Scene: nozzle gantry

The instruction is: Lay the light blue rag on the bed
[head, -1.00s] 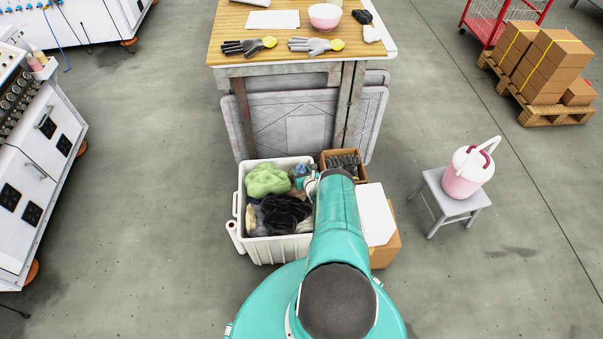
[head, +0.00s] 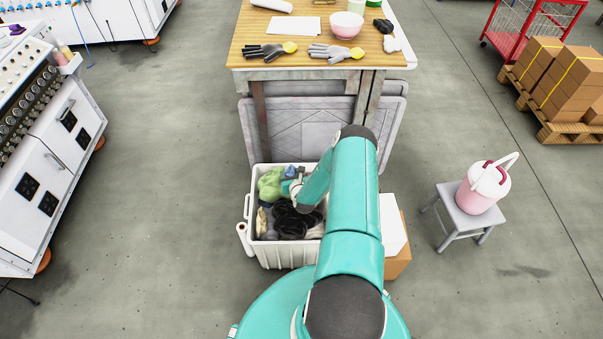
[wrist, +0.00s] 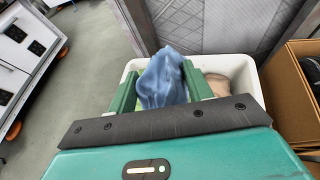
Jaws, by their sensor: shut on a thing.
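The light blue rag (wrist: 163,80) is pinched between the two green fingers of my gripper (wrist: 160,75) in the wrist view, bunched and standing up between them. In the head view a small part of the rag (head: 290,171) shows at the back of the white bin (head: 287,258). My gripper (head: 291,186) is over the bin there, partly hidden by my arm. The rag's lower part is hidden, so I cannot tell if it is clear of the heap. I cannot make out a bed for sure in these views.
The bin also holds a green cloth (head: 269,184) and a black cloth (head: 295,221). A wooden-topped table (head: 330,62) with gloves and a pink bowl (head: 347,25) stands behind. A stool (head: 462,213) with a pink jug (head: 483,187) is at right. Open floor lies left of the bin.

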